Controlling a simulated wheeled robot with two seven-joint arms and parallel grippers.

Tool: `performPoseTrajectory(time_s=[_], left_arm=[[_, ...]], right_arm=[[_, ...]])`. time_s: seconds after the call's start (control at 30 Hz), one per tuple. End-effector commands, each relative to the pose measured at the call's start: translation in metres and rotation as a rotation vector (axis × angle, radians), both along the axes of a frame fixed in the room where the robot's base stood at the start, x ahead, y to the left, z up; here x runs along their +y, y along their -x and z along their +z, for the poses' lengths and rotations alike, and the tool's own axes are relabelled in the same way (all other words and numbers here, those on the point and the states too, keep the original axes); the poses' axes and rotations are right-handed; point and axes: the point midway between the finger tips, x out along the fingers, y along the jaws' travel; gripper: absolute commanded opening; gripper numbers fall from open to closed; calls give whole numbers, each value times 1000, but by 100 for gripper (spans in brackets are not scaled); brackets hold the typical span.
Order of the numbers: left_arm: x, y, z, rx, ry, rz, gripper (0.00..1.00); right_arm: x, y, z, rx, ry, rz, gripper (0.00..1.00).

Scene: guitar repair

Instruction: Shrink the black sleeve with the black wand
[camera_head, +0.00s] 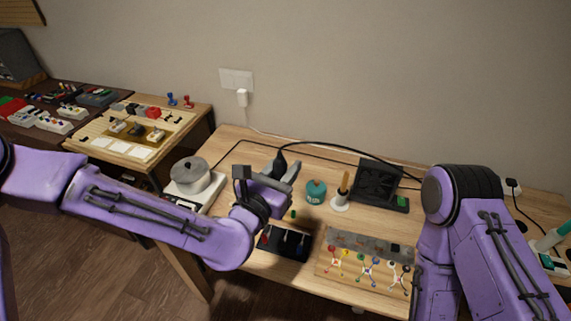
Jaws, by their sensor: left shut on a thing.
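My left gripper (290,172) is over the middle of the wooden bench, shut on the black wand (280,162). The wand stands roughly upright, its black cable running from its top to the right. Part of the wand is hidden by the gripper. A wooden board (322,268) at the front of the bench bears several coloured wire pieces below a grey strip (370,244). The wand is apart from this board, up and to its left. The black sleeve is too small to make out for sure among these pieces. My right arm covers the board's right end; its gripper is out of view.
A white device with a grey pot (190,176) stands left. A teal round container (316,191), a brush-like tool on a white stand (340,203) and a black fan unit (378,182) stand behind the board. A black tray (284,243) lies in front of the left gripper.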

Motion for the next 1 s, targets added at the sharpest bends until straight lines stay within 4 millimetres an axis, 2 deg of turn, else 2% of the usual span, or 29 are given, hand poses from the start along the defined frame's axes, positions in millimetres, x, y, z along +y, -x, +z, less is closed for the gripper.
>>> performPoseTrajectory(time_s=[0.27, 0.7, 1.0], left_arm=[[-3, 0, -22, 0, -1, -6, 3], [-3, 0, -83, -1, -2, -6, 3], [-3, 0, -87, -1, 0, -6, 3]], right_arm=[[0, 0, -19, -1, 1, 0, 66], [0, 0, -67, -1, 1, 0, 66], [0, 0, -70, -1, 1, 0, 66]])
